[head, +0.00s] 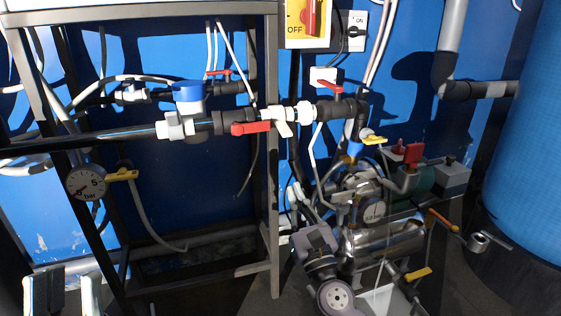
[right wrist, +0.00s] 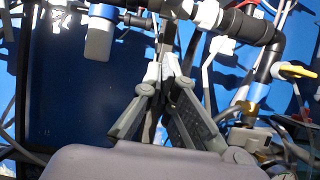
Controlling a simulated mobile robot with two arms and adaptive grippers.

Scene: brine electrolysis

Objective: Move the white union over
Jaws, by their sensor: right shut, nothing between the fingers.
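The white union (head: 291,113) is a ribbed white fitting in the dark horizontal pipe, right of the red-handled valve (head: 251,127). It also shows at the top of the right wrist view (right wrist: 207,14). My right gripper (head: 297,191) is below the union, apart from it, pointing up. In the right wrist view its fingertips (right wrist: 163,72) meet with nothing between them. My left gripper (head: 60,293) is at the bottom left edge of the head view, its two pale fingers wide apart and empty, far from the union.
A blue-capped meter (head: 188,96) and another white fitting (head: 175,126) sit further left on the pipe. A frame post (head: 271,190) stands just left of my right gripper. A pump with a steel cylinder (head: 381,243) is below right. A large blue tank (head: 530,130) is at the right.

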